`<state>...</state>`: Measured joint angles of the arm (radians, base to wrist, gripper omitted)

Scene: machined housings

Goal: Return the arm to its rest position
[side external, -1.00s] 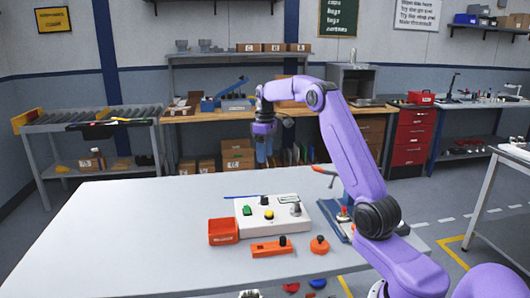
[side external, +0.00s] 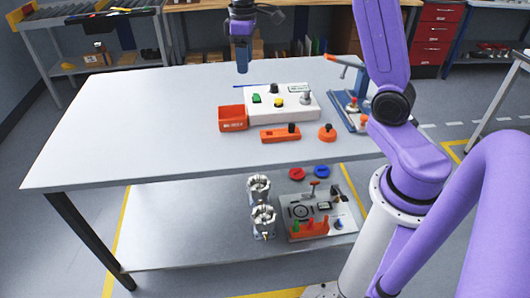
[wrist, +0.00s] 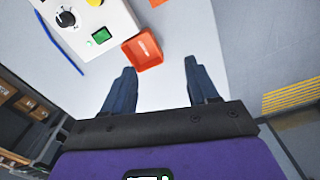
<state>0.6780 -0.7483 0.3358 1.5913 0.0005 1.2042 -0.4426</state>
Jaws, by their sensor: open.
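My gripper (side external: 242,60) hangs fingers down above the far part of the grey table, behind the white control box (side external: 283,103), touching nothing. In the wrist view my gripper (wrist: 160,68) has its two dark fingers spread apart with nothing between them. The orange-red open bin (wrist: 143,50) shows beyond the fingertips in that view. The box carries a green button (wrist: 101,36), a yellow button (side external: 278,102) and dark knobs. My upper arm runs out of the top of the side view.
An orange block with a dark knob (side external: 281,134), an orange round knob (side external: 327,132) and a blue fixture (side external: 354,104) sit on the table. Two metal housings (side external: 263,221) and a grey panel (side external: 317,212) are on the lower shelf. The table's left side is clear.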

